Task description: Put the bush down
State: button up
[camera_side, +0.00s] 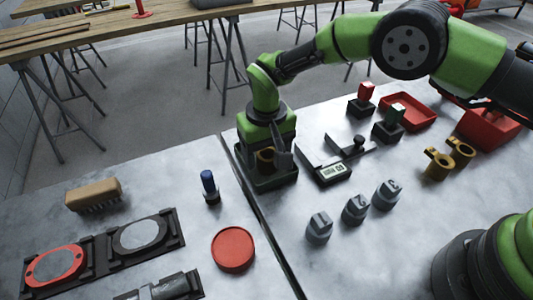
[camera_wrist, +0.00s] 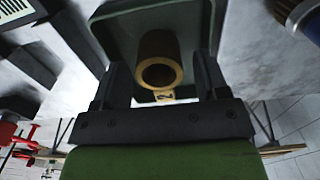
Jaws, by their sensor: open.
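The bush is a brass-coloured hollow cylinder (camera_wrist: 158,60) in the wrist view, with its round bore facing the camera and a small tab marked 2 beside it. It sits in a dark green tray (camera_wrist: 120,20). My gripper (camera_wrist: 160,75) has one finger on each side of the bush, with a visible gap on both sides; it is open. In the side view the bush (camera_side: 265,159) shows partly behind a finger of my gripper (camera_side: 277,152), low in the green tray (camera_side: 267,184). The bush's underside is hidden.
A digital caliper (camera_side: 335,168) lies right of the tray. Several grey numbered parts (camera_side: 355,209) stand in front. A blue-topped tool (camera_side: 209,186) and red round lid (camera_side: 233,249) are at left.

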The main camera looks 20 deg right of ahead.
notch_tip(320, 180, up, 11)
dwell(0.3)
jog(key=shift+r, duration=0.15)
jog(key=s+d+r+m+t+y, duration=0.1)
jog(key=s+d+r, duration=0.2)
jog(key=d+r, duration=0.35)
jog(key=s+d+r+m+t+y, duration=0.1)
jog(key=s+d+r+t, duration=0.15)
jog(key=r, duration=0.75)
jog(key=s+d+m+t, duration=0.1)
jog(key=s+d, duration=0.3)
jog(key=s, duration=0.5)
jog(key=s+d+r+m+t, duration=0.1)
jog(key=s+d, duration=0.3)
jog(key=s, duration=0.5)
jog(key=shift+s+d+t, duration=0.15)
jog(key=shift+s+t, duration=0.1)
jog(key=shift+t, duration=0.6)
